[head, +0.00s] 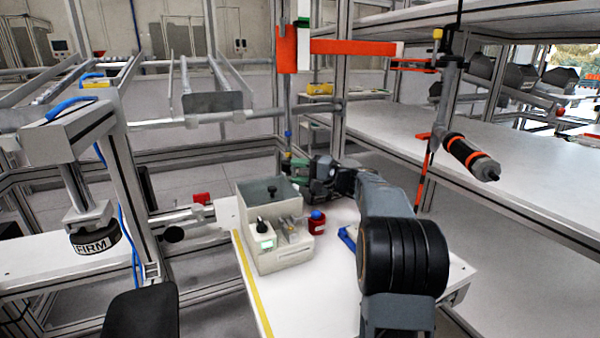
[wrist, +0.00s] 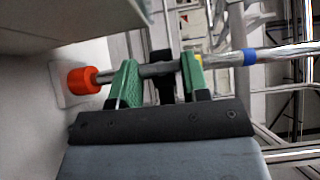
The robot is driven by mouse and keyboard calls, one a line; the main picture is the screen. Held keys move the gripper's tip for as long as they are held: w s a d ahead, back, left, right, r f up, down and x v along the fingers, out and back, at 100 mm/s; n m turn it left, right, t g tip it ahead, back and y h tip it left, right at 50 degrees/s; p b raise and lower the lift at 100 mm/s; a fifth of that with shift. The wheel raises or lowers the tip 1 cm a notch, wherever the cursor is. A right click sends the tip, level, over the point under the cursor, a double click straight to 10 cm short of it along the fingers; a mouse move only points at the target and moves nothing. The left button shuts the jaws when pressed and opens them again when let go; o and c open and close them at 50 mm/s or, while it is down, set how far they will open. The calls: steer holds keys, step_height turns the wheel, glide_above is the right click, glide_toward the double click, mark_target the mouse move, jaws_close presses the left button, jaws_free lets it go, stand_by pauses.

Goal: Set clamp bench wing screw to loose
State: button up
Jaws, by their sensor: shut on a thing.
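My gripper (head: 297,160) is behind the grey box at the back of the white bench (head: 345,295). In the wrist view my gripper (wrist: 160,65) has its two green fingers closed around a dark piece (wrist: 162,66), which looks like the wing screw. The piece sits on a metal rod (wrist: 222,60) that crosses behind the fingers. The rod has an orange-red base at one end and a blue band farther along. The fingers partly hide the dark piece, so I cannot read its turn setting. In the head view I cannot make it out.
A grey box device (head: 285,262) stands on the bench in front of my gripper. A red cup with a blue ball (head: 317,216) and a blue item (head: 347,238) are to its right. A black-and-orange tool (head: 470,155) hangs at the right. A press with a round pad (head: 95,238) is at the left.

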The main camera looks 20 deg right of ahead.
steer(key=o, duration=0.6)
steer(key=shift+o, duration=0.2)
steer(key=p+v, duration=0.1)
steer(key=v, duration=1.2)
steer(key=shift+s+d, duration=0.25)
steer(key=shift+s, duration=0.05)
